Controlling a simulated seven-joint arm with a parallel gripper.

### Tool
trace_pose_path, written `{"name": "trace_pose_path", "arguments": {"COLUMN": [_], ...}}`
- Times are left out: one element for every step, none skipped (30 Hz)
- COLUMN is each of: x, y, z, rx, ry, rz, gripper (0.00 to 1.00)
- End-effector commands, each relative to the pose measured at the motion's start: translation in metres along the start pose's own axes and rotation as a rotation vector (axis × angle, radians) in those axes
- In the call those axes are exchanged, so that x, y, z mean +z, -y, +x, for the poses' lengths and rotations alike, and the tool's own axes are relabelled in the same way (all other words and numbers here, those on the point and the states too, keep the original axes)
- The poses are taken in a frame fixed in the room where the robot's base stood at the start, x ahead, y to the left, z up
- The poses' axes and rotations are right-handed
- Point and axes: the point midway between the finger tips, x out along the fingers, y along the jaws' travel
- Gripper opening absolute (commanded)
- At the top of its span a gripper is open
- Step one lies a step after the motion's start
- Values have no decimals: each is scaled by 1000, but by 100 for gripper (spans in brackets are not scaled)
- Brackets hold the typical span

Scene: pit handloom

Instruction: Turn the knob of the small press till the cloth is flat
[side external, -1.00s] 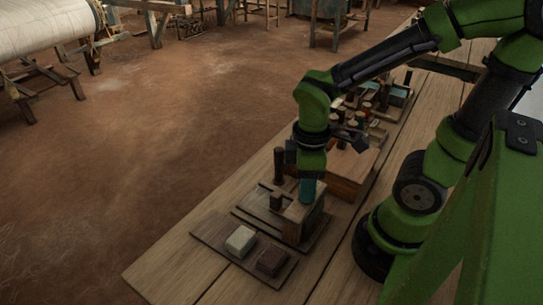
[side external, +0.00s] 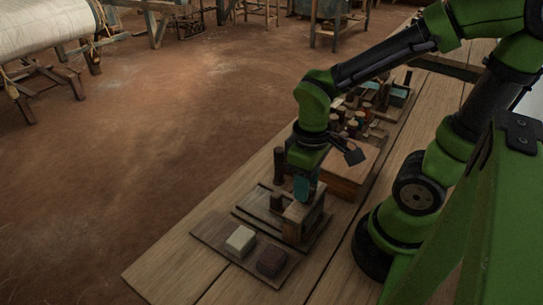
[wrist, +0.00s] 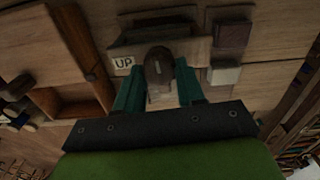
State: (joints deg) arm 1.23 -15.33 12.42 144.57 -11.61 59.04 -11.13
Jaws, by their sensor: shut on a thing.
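The small wooden press (side external: 304,222) stands on the bench, below my gripper (side external: 302,195). In the wrist view, its frame (wrist: 150,35) lies beyond the knob. The dark, rounded knob (wrist: 159,70) sits between the two teal fingers of my gripper (wrist: 159,84), which is shut on it. My gripper points down at the press from above. I cannot make out the cloth or tell whether it is flat.
A board (side external: 212,230) with a pale block (side external: 240,240) and a dark brown block (side external: 271,262) lies at the front. A wooden box (side external: 347,175) and several spools (side external: 362,115) stand behind. A label "UP" (wrist: 123,64) is beside the knob. The bench's front end (side external: 165,275) is bare.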

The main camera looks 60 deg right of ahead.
Motion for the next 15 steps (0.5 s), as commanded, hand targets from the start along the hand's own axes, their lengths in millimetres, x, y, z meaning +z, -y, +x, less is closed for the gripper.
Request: {"name": "trace_pose_path", "arguments": {"x": [0,0,0,0,0,0,0,0,0,0,0,0,0,0,0], "y": [0,0,-1,-1,-1,-1,-1,-1,-1,-1,-1,-1,-2,-2,-2], "z": [-1,-1,-1,-1,-1,-1,-1,-1,-1,-1,-1,-1,-1,-1,-1], "rx": [0,0,0,0,0,0,0,0,0,0,0,0,0,0,0], "ry": [-1,-1,-1,-1,-1,-1,-1,-1,-1,-1,-1,-1,-1,-1,-1], "rz": [47,76,114,142,171,207,233,259,293,316,339,369,391,411,436], "gripper": [8,8,8,8,8,8,8,8,8,8,8,8,8,8,8]}}
